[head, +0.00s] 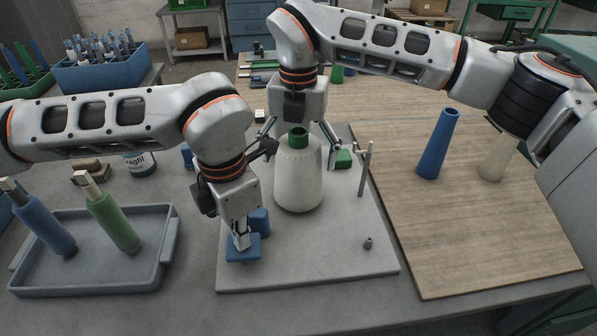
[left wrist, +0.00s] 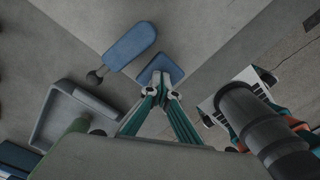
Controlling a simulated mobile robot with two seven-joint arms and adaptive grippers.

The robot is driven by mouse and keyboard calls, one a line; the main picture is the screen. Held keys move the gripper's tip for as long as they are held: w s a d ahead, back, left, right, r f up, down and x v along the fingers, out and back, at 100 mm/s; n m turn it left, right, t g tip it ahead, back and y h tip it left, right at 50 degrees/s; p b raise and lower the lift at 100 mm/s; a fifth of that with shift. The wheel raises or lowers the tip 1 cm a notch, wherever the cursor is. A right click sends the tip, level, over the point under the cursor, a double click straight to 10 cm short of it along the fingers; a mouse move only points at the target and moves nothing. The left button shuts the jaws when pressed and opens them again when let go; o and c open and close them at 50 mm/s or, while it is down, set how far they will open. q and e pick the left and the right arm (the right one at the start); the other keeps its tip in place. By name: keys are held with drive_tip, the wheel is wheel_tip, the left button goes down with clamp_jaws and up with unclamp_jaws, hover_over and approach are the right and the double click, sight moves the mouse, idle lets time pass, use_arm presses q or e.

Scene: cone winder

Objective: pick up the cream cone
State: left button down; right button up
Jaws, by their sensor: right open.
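The large cream cone (head: 298,178) stands upright on the grey board, with a green tube top (head: 298,138) showing above it. My right gripper (head: 296,150) is open above the cone, its spread fingers to either side of the upper part; contact cannot be told. My left gripper (head: 241,243) points down at the board's front left. Its fingertips are close together on a small blue block (head: 243,252); the block also shows at the fingertips in the left wrist view (left wrist: 168,68).
A blue cone (head: 437,145) stands beside the slim cream one. A blue cylinder (head: 259,222) is behind the blue block. A metal post (head: 365,168) and small peg (head: 368,243) stand on the board (head: 310,268). A tray (head: 90,283) holds blue and green tubes at left.

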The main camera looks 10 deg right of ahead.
use_arm(q)
drive_tip(key=shift+f, duration=0.1)
use_arm(e)
drive_tip(key=c, duration=1.3)
wheel_tip(320, 180, up, 21)
drive_tip(key=s+d+r, duration=0.1)
drive_tip(key=s+d, duration=0.2)
drive_tip(key=s+d+r, duration=0.1)
drive_tip(key=s+d, duration=0.2)
drive_tip(key=d, duration=0.1)
drive_tip(key=s+d+r, duration=0.1)
drive_tip(key=s+d, duration=0.3)
idle(0.8)
drive_tip(key=shift+r, duration=0.1)
